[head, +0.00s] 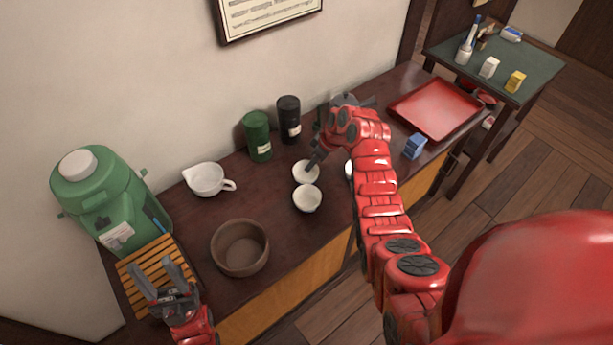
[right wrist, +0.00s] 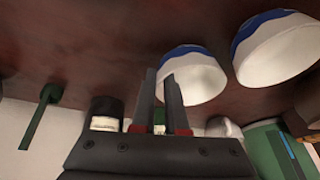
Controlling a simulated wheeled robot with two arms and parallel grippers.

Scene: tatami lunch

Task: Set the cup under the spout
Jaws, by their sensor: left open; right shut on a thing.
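A green jug with a white lid (head: 100,205) stands at the left end of the counter; I cannot make out its spout clearly. A slatted wooden rack (head: 133,278) lies in front of it. My left gripper (head: 163,277) is open and empty over the rack. My right gripper (head: 312,163) is shut on the side of a white cup (head: 306,174), which also shows blue-banded in the right wrist view (right wrist: 200,80). A second white cup (head: 307,199) stands close in front; it also shows in the right wrist view (right wrist: 280,52).
A brown bowl (head: 240,260) and a white pitcher (head: 207,180) stand between the cups and the jug. Green (head: 257,140) and black (head: 289,122) canisters stand along the wall. A blue box (head: 415,146) and red tray (head: 434,108) lie right. My arm partly hides another white cup.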

